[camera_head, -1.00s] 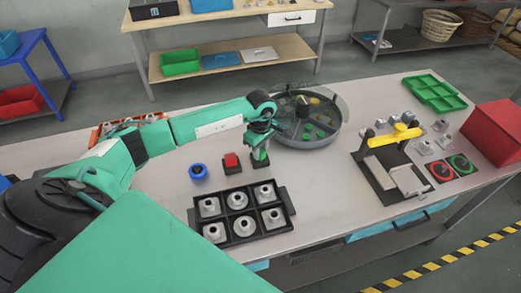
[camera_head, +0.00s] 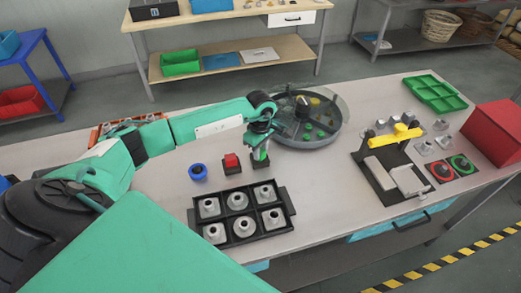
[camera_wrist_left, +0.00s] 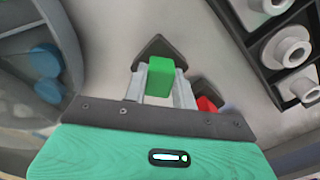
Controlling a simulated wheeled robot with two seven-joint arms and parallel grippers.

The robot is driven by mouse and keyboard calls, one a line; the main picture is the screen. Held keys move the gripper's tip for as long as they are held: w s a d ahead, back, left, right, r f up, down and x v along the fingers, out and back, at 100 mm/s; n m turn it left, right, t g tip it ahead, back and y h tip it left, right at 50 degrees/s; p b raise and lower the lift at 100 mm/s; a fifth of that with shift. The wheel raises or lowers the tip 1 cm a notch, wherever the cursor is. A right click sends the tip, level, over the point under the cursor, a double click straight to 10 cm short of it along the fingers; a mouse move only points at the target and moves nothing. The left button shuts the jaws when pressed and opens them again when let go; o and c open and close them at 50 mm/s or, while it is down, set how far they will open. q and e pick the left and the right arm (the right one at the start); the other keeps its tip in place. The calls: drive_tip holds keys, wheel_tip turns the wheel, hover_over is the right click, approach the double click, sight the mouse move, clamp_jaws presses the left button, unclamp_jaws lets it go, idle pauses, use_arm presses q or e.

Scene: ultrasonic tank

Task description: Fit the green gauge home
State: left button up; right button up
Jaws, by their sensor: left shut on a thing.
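The green gauge (camera_wrist_left: 161,78) is a small green block between the fingers of my left gripper (camera_wrist_left: 160,88) in the left wrist view. The gripper is shut on it. In the head view my left gripper (camera_head: 262,143) points down at the table, with green showing at its fingers. A dark base (camera_wrist_left: 162,47) shows just beyond the green block in the wrist view; whether the block touches it I cannot tell. A red block on a black base (camera_head: 232,164) stands just left of the gripper. My right gripper is not in view.
A black tray (camera_head: 241,200) with several metal fittings lies in front of the gripper. A round carousel (camera_head: 329,133) is close behind to the right. A yellow-handled fixture (camera_head: 395,137) stands further right. The table between tray and fixture is clear.

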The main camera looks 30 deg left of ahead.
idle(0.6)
use_arm(q)
drive_tip(key=shift+b, duration=0.35)
idle(0.8)
drive_tip(key=shift+f+b, duration=0.1)
drive_tip(key=shift+b, duration=0.25)
idle(0.9)
drive_tip(key=o, duration=1.1)
drive_tip(key=shift+c, duration=0.2)
wheel_tip(320, 180, up, 14)
drive_tip(key=b, duration=0.4)
